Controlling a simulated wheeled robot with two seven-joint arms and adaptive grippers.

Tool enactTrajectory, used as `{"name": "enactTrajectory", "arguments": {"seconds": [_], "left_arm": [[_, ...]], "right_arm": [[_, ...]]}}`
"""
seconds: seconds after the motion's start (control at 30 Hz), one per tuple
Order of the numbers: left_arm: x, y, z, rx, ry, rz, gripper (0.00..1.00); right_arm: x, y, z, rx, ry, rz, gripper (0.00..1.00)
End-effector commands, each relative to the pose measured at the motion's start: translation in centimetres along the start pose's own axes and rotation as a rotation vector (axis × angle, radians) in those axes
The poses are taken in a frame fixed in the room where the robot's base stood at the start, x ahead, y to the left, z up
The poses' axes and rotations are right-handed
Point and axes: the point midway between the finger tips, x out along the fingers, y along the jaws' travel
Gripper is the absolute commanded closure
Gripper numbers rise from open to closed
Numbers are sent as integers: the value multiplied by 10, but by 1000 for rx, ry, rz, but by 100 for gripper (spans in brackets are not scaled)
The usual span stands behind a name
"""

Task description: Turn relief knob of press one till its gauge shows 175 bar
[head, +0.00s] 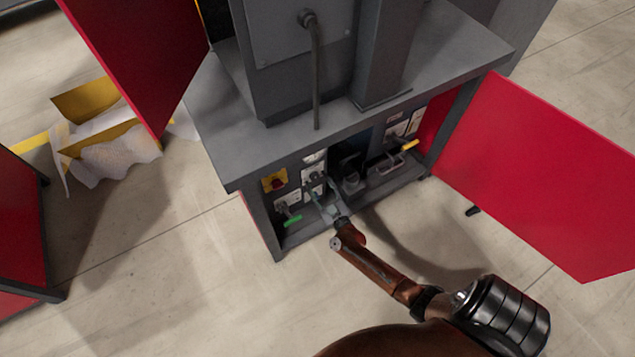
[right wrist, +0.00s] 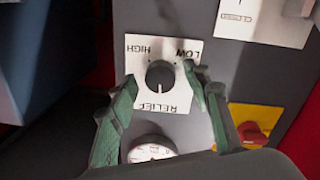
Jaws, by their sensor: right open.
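The relief knob (right wrist: 160,75) is a round black dial on a white plate (right wrist: 180,103) lettered HIGH, LOW and RELIEF, which appears upside down in the right wrist view. My right gripper (right wrist: 160,88) is open, with one green finger on each side of the knob and a gap to it on both sides. In the head view the right gripper (head: 322,193) reaches into the open front of the grey press (head: 262,150). The round white gauge (right wrist: 152,150) is partly cut off at its lower side, and its reading is too small to tell. My left gripper is not in view.
A red knob on a yellow plate (right wrist: 252,130) is beside the relief plate. A green handle (head: 292,221) and a yellow handle (head: 410,145) are in the cabinet. Red doors (head: 545,175) stand open on both sides. A yellow box with wrapping (head: 95,105) lies on the floor at left.

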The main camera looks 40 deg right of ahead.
Motion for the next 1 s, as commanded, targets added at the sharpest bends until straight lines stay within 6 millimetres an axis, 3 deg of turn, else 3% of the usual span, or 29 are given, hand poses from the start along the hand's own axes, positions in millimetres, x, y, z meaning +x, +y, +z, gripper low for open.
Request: {"name": "enactTrajectory", "arguments": {"seconds": [0.13, 0.7, 1.0], "left_arm": [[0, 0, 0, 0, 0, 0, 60], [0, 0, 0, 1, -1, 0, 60], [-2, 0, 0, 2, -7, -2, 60]], "right_arm": [[0, 0, 0, 0, 1, 0, 57], [0, 0, 0, 0, 0, 0, 96], [0, 0, -1, 33, -2, 0, 97]]}}
